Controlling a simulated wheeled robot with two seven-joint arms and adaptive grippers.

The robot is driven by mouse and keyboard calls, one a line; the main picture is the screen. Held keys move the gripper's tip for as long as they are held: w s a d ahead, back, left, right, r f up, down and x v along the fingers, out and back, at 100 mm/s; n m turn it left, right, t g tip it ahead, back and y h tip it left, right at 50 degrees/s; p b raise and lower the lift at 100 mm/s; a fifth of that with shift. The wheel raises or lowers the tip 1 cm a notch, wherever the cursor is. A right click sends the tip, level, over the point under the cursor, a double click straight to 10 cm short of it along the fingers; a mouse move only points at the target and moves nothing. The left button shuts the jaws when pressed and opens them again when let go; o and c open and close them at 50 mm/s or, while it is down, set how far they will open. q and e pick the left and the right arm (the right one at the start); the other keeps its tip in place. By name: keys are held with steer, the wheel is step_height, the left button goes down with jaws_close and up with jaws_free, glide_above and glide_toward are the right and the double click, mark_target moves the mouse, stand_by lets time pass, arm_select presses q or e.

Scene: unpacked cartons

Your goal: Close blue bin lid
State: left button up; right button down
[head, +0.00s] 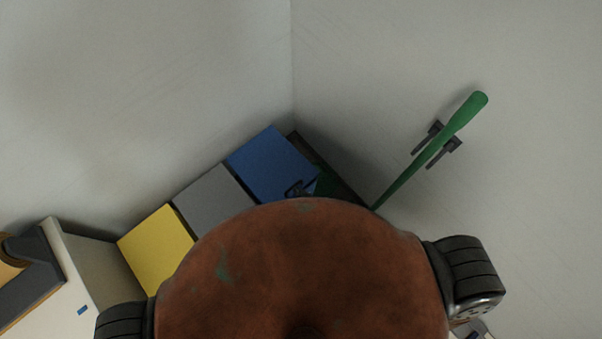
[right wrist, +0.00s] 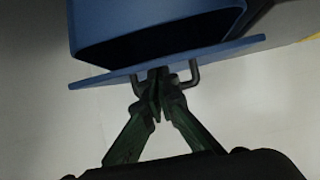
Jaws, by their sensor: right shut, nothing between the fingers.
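The blue bin (head: 270,160) stands in the corner at the end of a row of bins, its blue top visible in the head view. In the right wrist view its blue body (right wrist: 150,25) has a dark hollow, above a thin blue panel (right wrist: 100,77) with a dark wire handle (right wrist: 193,75). My right gripper (head: 303,187) is at the front edge of the blue bin, partly hidden by my body. In the right wrist view its shut fingertips (right wrist: 158,80) are at the handle, with nothing held between them. I cannot tell whether they touch it. My left gripper is not in view.
A grey bin (head: 212,197) and a yellow bin (head: 155,245) stand left of the blue one. A green pole (head: 440,138) hangs in dark clips on the right wall. A white shelf or table (head: 75,275) is at lower left. Walls close in behind the bins.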

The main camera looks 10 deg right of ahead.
steer(key=shift+s+d+f+b, duration=0.15)
steer(key=shift+f+b, duration=0.1)
steer(key=shift+f, duration=0.35)
steer(key=shift+s+f+b, duration=0.1)
steer(key=shift+f+b, duration=0.1)
steer(key=shift+f, duration=0.35)
steer(key=shift+r, duration=0.15)
